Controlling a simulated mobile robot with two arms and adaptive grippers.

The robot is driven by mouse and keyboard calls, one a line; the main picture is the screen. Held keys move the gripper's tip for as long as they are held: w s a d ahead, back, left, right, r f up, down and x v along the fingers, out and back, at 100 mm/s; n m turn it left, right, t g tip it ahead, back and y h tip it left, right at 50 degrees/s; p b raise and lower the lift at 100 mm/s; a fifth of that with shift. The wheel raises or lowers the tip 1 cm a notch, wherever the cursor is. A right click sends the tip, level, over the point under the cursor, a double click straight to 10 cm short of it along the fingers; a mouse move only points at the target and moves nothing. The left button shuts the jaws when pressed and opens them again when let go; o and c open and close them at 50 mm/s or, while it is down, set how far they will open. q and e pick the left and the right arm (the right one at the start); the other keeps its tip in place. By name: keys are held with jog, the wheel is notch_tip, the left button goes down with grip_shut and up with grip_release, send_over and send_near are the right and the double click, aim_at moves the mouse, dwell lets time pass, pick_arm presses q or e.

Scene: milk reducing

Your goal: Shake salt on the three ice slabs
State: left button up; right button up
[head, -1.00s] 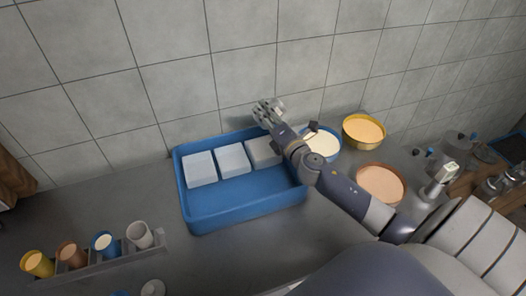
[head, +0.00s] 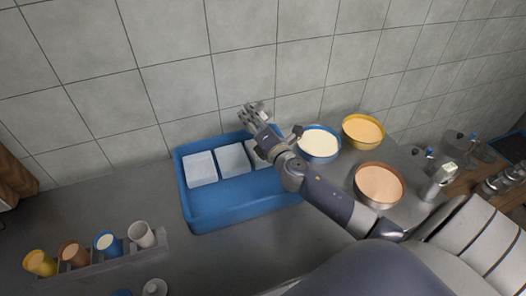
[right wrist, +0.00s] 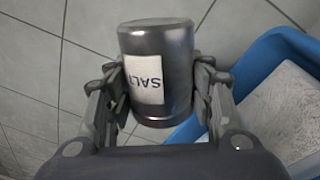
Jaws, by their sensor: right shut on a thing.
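My right gripper (head: 252,112) is over the back edge of the blue tray (head: 240,213), near the rightmost slab. In the right wrist view the right gripper (right wrist: 160,85) is shut on a dark grey salt shaker (right wrist: 183,45) with a white SALT label, which reads upside down there. Three white ice slabs stand in a row in the tray: the left slab (head: 200,168), the middle slab (head: 233,160) and the right slab (head: 263,154), which is partly hidden by my arm. Part of one slab (right wrist: 285,112) shows in the right wrist view. My left gripper is not in view.
A blue bowl (head: 320,142), a yellow bowl (head: 363,131) and a brown bowl (head: 379,184) stand right of the tray. A rack (head: 95,272) with several cups is at the lower left. The tiled wall is close behind the tray.

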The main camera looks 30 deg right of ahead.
jog(key=shift+w+a+r, duration=0.1)
jog(key=shift+w+a, duration=0.1)
jog(key=shift+a, duration=0.6)
jog(key=shift+w+a+f, duration=0.1)
jog(key=shift+w+a, duration=0.05)
jog(key=shift+a, duration=0.6)
jog(key=shift+w+a+r, duration=0.1)
jog(key=shift+w+a, duration=0.1)
jog(key=shift+a, duration=0.6)
dwell(0.8)
jog(key=shift+p, duration=0.3)
jog(key=shift+a, duration=0.15)
